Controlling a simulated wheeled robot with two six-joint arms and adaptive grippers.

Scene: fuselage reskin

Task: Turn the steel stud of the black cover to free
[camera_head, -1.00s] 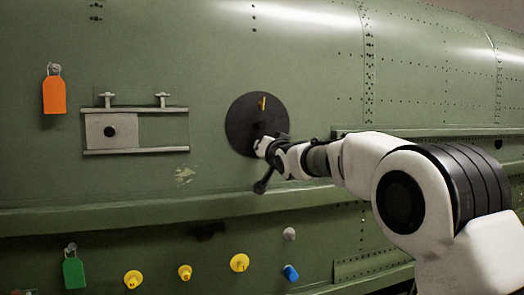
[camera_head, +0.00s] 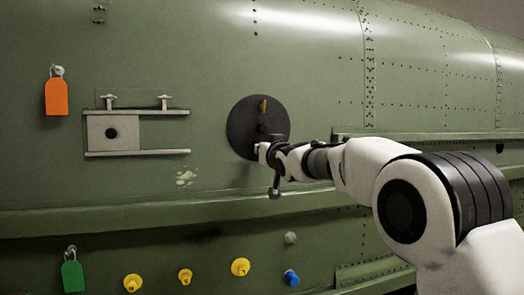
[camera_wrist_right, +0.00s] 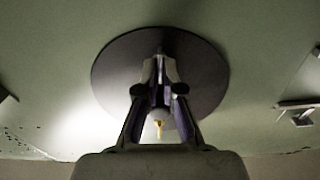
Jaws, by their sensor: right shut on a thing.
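The black cover (camera_head: 240,125) is a round dark disc on the green fuselage skin. A small yellow mark (camera_head: 263,105) shows on its upper part. My right gripper (camera_head: 262,150) is at the lower part of the disc. In the right wrist view the fingers of my right gripper (camera_wrist_right: 160,72) come together in front of the black cover (camera_wrist_right: 110,72), shut on the steel stud. The stud is mostly hidden by the fingertips. A yellow piece with a pale rounded part (camera_wrist_right: 160,120) shows between the fingers. My left gripper is not in view.
Left of the cover is a grey slide plate in rails (camera_head: 150,112). An orange tag (camera_head: 56,97) and a green tag (camera_head: 73,276) hang at the left. Yellow knobs (camera_head: 240,267) and a blue one (camera_head: 291,278) line the lower skin. A ledge (camera_head: 110,219) runs below the cover.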

